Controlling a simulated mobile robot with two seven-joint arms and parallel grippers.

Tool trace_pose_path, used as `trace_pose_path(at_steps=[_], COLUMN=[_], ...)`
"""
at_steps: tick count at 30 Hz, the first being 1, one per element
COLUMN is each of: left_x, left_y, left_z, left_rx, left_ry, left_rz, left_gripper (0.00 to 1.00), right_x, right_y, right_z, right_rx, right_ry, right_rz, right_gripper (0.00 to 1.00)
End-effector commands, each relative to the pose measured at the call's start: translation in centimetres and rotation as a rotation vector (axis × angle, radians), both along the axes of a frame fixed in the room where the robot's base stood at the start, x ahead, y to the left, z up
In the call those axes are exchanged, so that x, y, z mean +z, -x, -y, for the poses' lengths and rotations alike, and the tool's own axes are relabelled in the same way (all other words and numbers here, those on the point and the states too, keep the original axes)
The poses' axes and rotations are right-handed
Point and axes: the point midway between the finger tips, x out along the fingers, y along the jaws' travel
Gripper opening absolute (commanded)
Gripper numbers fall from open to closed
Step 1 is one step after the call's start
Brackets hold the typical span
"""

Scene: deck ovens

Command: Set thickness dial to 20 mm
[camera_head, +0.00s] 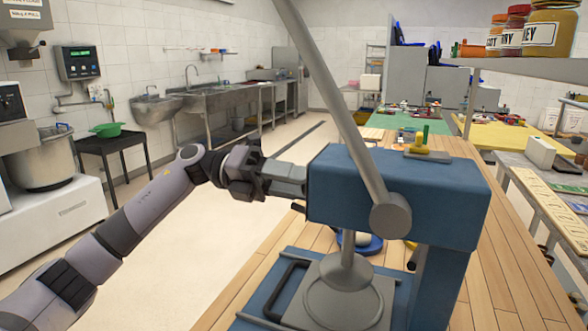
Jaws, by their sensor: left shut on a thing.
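A blue press (400,190) with a long grey lever (335,90) stands on the wooden worktop, its round grey plate (345,300) below the head. My left gripper (290,180) reaches in from the left, level with the press head. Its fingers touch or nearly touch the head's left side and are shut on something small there. That is where the thickness dial seems to be, but the fingers hide it, and no scale or number can be read. My right gripper is not in view.
The lever slants up across the space above the press head. A yellow piece with a green peg (425,145) shows behind the head. The wooden worktop (500,260) is clear at right.

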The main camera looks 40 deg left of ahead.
Motion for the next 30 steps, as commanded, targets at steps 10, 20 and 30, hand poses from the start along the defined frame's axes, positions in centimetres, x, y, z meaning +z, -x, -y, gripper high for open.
trace_pose_path(at_steps=[10,20,30], left_x=[0.2,0.1,0.1], left_y=[0.0,0.0,0.0], left_z=[-0.1,-0.1,-0.1], left_rx=[0.001,0.002,0.001], left_ry=[0.041,0.050,0.050], left_rz=[-0.164,-0.204,-0.204], left_gripper=[0.11,0.11,0.57], right_x=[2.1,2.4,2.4], right_y=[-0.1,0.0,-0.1], right_z=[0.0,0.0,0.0], right_rx=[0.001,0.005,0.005], right_ry=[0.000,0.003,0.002], right_rz=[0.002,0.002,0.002], right_gripper=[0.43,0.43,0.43])
